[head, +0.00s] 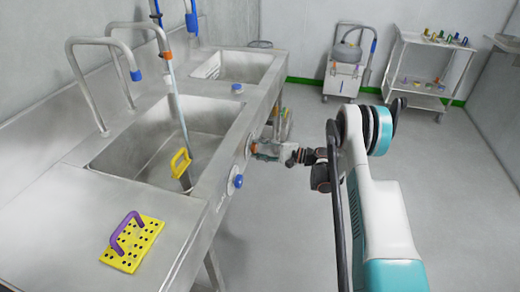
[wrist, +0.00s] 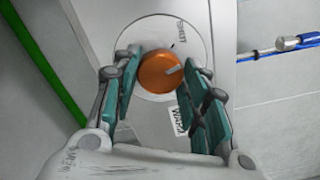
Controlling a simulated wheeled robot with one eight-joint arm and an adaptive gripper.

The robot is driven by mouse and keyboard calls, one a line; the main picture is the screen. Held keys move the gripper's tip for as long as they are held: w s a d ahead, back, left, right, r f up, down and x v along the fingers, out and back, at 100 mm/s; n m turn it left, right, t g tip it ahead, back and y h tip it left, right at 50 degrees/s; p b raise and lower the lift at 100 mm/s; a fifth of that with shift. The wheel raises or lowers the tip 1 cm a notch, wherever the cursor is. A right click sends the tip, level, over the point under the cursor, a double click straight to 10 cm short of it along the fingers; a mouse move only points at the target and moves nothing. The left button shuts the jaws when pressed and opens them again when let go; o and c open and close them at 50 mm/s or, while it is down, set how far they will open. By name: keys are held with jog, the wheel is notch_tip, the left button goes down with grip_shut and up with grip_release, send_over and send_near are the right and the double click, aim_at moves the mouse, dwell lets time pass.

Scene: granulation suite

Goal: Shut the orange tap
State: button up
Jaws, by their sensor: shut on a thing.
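The orange tap (wrist: 158,73) is a round knob on a pale round dial plate (wrist: 196,42) in the wrist view. A pale pointer mark lies on its right half, slanting up to the right. The plate has a label that seems to read SHUT above the knob, and a WARM label (wrist: 181,121) sits below right. My gripper (wrist: 161,84) has its teal fingers on either side of the knob, shut on it.
Blue knobs sit on the steel sink bench (head: 190,205), one nearer (head: 236,182) and one farther (head: 238,88). A yellow perforated block with a purple handle (head: 131,243) lies on the bench. A trolley (head: 430,70) and a wheeled unit (head: 346,72) stand behind. The floor right is clear.

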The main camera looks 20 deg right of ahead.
jog(key=n, duration=0.5)
jog(key=shift+n, duration=0.3)
dwell(0.4)
jog(key=o, duration=1.1)
jog(key=shift+c, duration=0.2)
jog(key=v, duration=1.2)
